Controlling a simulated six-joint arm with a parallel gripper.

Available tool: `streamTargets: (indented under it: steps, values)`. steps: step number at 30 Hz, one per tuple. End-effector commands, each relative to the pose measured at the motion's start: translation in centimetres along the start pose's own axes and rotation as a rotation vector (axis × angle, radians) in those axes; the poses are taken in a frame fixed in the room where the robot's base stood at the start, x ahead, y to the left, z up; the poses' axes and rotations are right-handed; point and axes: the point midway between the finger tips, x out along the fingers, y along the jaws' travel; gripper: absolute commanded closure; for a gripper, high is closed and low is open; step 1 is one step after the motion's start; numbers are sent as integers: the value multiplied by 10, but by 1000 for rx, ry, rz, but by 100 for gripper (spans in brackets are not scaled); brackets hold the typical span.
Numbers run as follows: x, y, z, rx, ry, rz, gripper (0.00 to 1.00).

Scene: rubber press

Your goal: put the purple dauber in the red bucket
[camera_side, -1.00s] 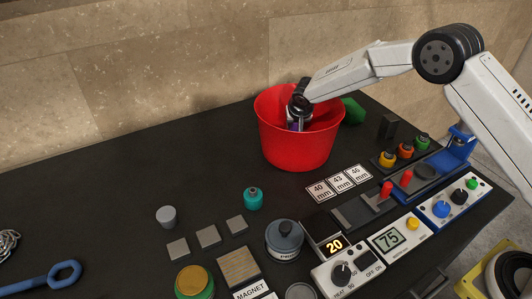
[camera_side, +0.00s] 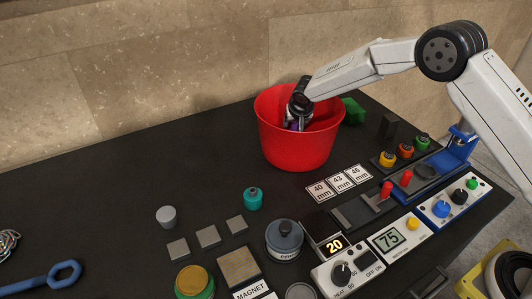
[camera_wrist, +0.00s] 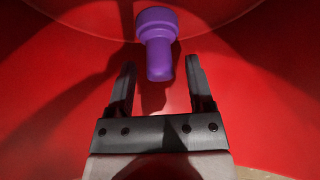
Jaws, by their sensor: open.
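The red bucket (camera_side: 296,145) stands upright on the black bench in the side view. My gripper (camera_side: 292,122) reaches down inside its mouth. The wrist view shows my gripper (camera_wrist: 160,85) open, with its two fingers apart and red bucket wall (camera_wrist: 60,90) all around. The purple dauber (camera_wrist: 158,40) is inside the bucket, just beyond the fingertips, its narrow end towards my gripper. I see a gap between it and both fingers. In the side view only a little purple shows by the fingers; the bucket's front wall hides the rest.
A green block (camera_side: 354,111) sits behind the bucket's right side. The bench left of the bucket is clear.

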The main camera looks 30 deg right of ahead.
Motion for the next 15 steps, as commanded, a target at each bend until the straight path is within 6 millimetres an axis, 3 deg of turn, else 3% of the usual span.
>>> streamTargets:
  steps: [7,15]
  values:
    - [-25,0,-1,0,2,0,32]
    - [-62,0,-22,1,3,1,32]
